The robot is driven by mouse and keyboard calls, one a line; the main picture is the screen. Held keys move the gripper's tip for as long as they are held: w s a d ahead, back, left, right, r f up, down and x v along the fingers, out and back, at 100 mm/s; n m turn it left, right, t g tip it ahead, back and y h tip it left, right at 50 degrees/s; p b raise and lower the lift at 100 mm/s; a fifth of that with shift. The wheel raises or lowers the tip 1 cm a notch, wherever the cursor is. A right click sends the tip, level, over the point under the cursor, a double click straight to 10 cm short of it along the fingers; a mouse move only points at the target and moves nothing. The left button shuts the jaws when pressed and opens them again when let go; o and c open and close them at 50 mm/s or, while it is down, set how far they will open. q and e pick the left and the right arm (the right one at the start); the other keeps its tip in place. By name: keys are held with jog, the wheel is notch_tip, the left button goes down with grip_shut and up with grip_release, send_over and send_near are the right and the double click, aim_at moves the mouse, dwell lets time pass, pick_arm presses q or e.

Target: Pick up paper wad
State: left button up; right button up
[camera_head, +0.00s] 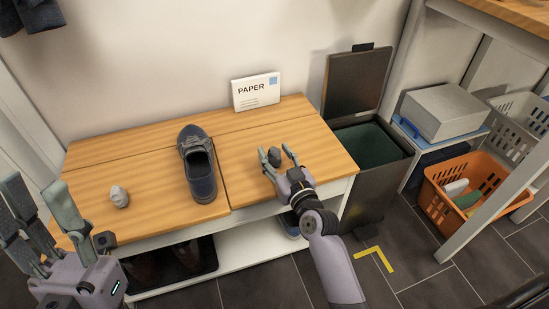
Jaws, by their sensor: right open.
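A pale, crumpled paper wad (119,196) lies on the left part of the wooden bench top. A darker grey lump (275,155) lies on the right part; I cannot tell whether it is also paper. My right gripper (275,151) is open over the bench, with its fingertips on either side of the dark lump. I cannot tell whether they touch it. My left gripper (38,196) is at the lower left, fingers raised and apart, empty. It is left of the pale wad and clear of it.
A dark shoe (199,178) stands mid-bench (245,200). A "PAPER" sign (256,92) stands at the back. An open-lidded bin (370,180) is right of the bench. Farther right are an orange basket (438,205) and a grey box (444,111). A yellow mark (375,254) is on the floor.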

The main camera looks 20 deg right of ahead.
jog(key=shift+w, duration=0.45)
jog(key=shift+c, duration=0.2)
jog(key=c, duration=0.8)
